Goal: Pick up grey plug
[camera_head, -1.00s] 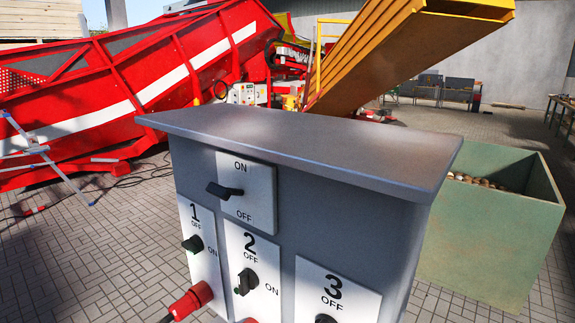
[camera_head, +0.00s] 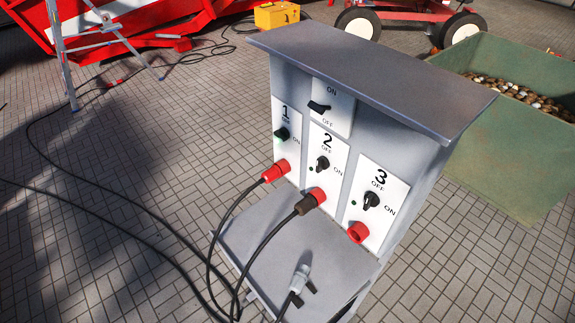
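The grey plug (camera_head: 300,279) lies on the lower shelf (camera_head: 252,215) of the grey power cabinet (camera_head: 385,62). A dark cable runs from it toward the bottom of the picture. Above it are three red sockets under switch panels 1, 2 and 3. Neither of my grippers is in view.
Black cables (camera_head: 110,215) run across the paved floor left of the cabinet. A green crate of potatoes (camera_head: 500,160) stands to the right. A stepladder (camera_head: 62,50), red machinery and a yellow box (camera_head: 277,14) are behind. The cabinet roof overhangs the panels.

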